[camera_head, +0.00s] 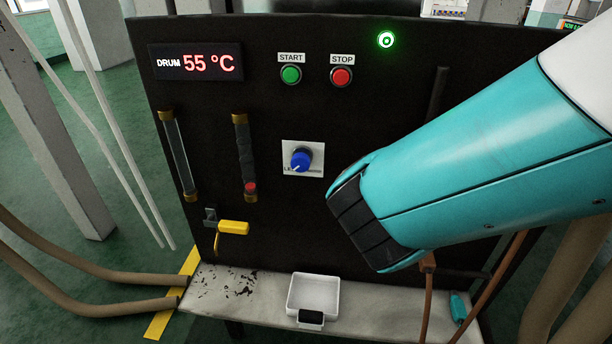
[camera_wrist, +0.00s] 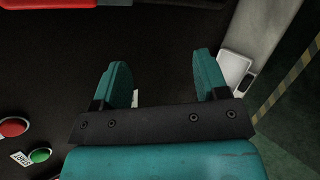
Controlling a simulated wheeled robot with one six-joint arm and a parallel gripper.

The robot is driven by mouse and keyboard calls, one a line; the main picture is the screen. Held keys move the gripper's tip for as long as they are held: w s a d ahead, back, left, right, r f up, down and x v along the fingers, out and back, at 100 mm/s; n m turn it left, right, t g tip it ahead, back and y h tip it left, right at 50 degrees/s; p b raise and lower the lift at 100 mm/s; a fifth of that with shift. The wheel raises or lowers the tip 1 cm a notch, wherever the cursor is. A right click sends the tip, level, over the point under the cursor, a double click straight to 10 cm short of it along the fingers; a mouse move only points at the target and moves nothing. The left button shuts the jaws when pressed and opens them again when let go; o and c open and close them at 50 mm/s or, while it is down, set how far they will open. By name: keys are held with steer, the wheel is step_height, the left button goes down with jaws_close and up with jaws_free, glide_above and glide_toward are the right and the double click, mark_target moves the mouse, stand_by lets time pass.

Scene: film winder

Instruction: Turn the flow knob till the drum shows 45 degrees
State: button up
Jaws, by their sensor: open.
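The flow knob (camera_head: 301,160) is blue with a white pointer line, on a white plate (camera_head: 315,148) in the middle of the black panel. The drum display (camera_head: 196,63) at the panel's upper left reads 55 °C in red. My gripper (camera_wrist: 162,78) is open and empty in the wrist view, its two teal fingers well apart before the dark panel. A sliver of white, likely the knob's plate, shows beside the left finger; the knob is hidden there. In the head view my arm comes from the right and ends right of and below the knob, its fingers hidden.
The green START button (camera_head: 291,75) and red STOP button (camera_head: 341,77) sit above the knob, under a lit green lamp (camera_head: 386,40). A yellow-handled lever (camera_head: 233,227) is at lower left. A white tray (camera_head: 314,291) stands on the ledge below.

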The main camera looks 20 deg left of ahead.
mark_target(299, 165)
steer(key=s+a+f+n+t+y+b, duration=0.1)
steer(key=s+a+n+t+y, duration=0.3)
steer(key=a+n, duration=0.35)
steer(key=s+a+f+n+t+y, duration=0.1)
steer(key=s+a+n+t, duration=0.2)
steer(key=s+a+n, duration=0.45)
steer(key=shift+m+y, duration=0.3)
steer(key=shift+m, duration=0.4)
steer(key=p+x, duration=0.2)
steer(key=x, duration=0.4)
steer(key=p+x, duration=0.2)
steer(key=x, duration=0.4)
steer(key=a+p+x, duration=0.1)
steer(key=p+x, duration=0.2)
steer(key=x, duration=0.3)
steer(key=shift+w+r, duration=0.1)
steer(key=shift+w, duration=0.05)
steer(key=shift+c, duration=0.2)
steer(key=c, duration=0.9)
